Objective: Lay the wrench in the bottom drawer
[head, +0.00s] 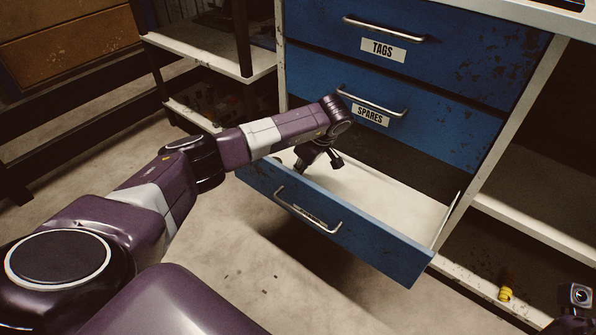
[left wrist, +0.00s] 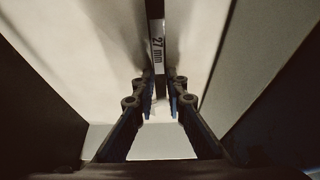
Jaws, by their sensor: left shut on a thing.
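The bottom drawer (head: 402,258) of the blue cabinet is pulled open, and its pale floor is bare where it shows. My left gripper (head: 318,163) reaches down over the far left part of the drawer, fingers pointing downward. In the left wrist view my left gripper (left wrist: 161,82) is shut on the wrench (left wrist: 158,42), a dark narrow bar with a white "27 mm" label, above a pale surface. I cannot make out the wrench in the head view. Whether it touches the drawer floor cannot be told.
Above are the shut drawers marked SPARES (head: 440,122) and TAGS (head: 460,50). The open drawer's front with its handle (head: 306,212) sticks out over the floor. A small yellow object (head: 505,293) lies on the low shelf at right. A dark open rack (head: 215,50) stands left.

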